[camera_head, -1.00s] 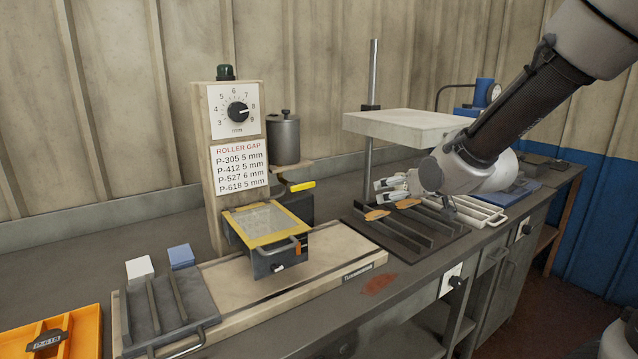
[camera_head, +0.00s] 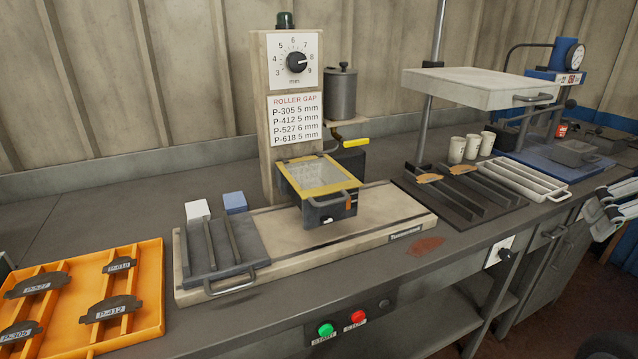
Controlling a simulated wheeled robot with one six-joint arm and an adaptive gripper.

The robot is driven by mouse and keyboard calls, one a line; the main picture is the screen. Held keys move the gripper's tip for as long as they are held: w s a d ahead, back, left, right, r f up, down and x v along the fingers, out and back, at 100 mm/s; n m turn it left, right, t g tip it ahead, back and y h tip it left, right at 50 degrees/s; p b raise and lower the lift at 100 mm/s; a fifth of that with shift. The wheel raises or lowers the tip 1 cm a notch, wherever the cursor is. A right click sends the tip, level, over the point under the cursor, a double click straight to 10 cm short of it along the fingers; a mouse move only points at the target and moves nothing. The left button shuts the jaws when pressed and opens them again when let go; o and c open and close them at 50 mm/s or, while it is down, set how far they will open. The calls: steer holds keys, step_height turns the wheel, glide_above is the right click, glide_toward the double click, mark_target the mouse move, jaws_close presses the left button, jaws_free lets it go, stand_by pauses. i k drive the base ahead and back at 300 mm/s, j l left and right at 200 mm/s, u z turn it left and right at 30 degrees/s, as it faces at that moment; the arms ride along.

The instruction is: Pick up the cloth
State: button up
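No thing in view is plainly a cloth. A small white block-like item (camera_head: 197,211) and a small blue one (camera_head: 235,202) sit side by side behind the dark ridged tray at the left of the roller machine; I cannot tell whether either is a folded cloth. My gripper (camera_head: 598,212) is at the right edge, in front of the bench's right part, far from both. Its fingers look apart with nothing between them; part of it is cut off by the frame.
An orange tray (camera_head: 153,300) with labelled dark shoes lies at left. The roller machine (camera_head: 268,120) stands mid-bench, with a dark rack (camera_head: 408,190), white cups (camera_head: 457,149) and a blue press (camera_head: 566,60) to its right. A reddish stain (camera_head: 425,245) marks the front bench top.

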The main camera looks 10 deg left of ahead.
mark_target(194, 210)
steer(key=u, duration=1.45)
